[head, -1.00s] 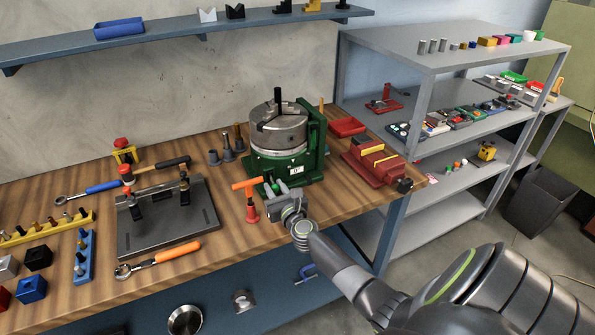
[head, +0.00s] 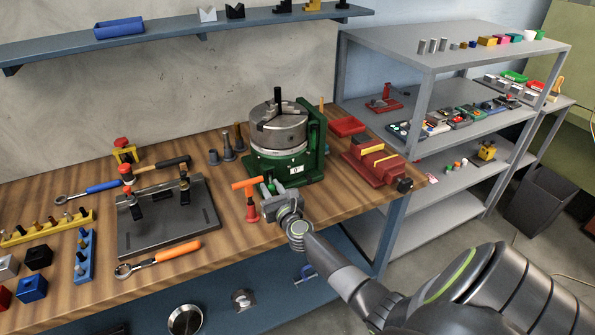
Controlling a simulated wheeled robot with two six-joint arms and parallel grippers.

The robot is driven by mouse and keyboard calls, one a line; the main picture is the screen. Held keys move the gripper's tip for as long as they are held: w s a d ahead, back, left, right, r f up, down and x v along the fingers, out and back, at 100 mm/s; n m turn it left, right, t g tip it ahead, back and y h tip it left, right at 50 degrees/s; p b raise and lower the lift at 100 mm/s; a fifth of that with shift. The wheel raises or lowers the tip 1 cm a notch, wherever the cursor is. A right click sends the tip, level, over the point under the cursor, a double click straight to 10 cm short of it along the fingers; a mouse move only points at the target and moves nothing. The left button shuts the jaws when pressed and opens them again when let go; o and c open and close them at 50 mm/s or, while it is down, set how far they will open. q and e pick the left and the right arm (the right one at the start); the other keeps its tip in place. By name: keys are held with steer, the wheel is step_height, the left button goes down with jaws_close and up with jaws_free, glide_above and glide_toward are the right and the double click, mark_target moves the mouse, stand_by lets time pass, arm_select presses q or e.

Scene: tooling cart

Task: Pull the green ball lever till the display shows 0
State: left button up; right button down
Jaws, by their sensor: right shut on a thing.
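A green rotary table with a grey chuck (head: 277,128) stands at the back of the wooden bench. Its small white display (head: 295,170) is on the front; the figure looks like 0 but is too small to read surely. The green ball (head: 271,186) of the lever shows at the front base, mostly covered by my right gripper (head: 275,193). My right gripper is shut on the ball lever, its arm coming in from the lower right. My left gripper is not in view.
An orange-handled T-shaped tool (head: 250,204) stands just left of my right gripper. A red vise (head: 377,165) sits to the right. A dark fixture plate (head: 165,222) and an orange-handled wrench (head: 170,256) lie to the left.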

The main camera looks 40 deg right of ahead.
steer(key=c, duration=1.1)
jaws_free()
steer(key=shift+w+a, duration=0.1)
steer(key=shift+a, duration=0.05)
steer(key=shift+s, duration=0.4)
steer(key=shift+p+v, duration=0.8)
steer(key=shift+v, duration=2.4)
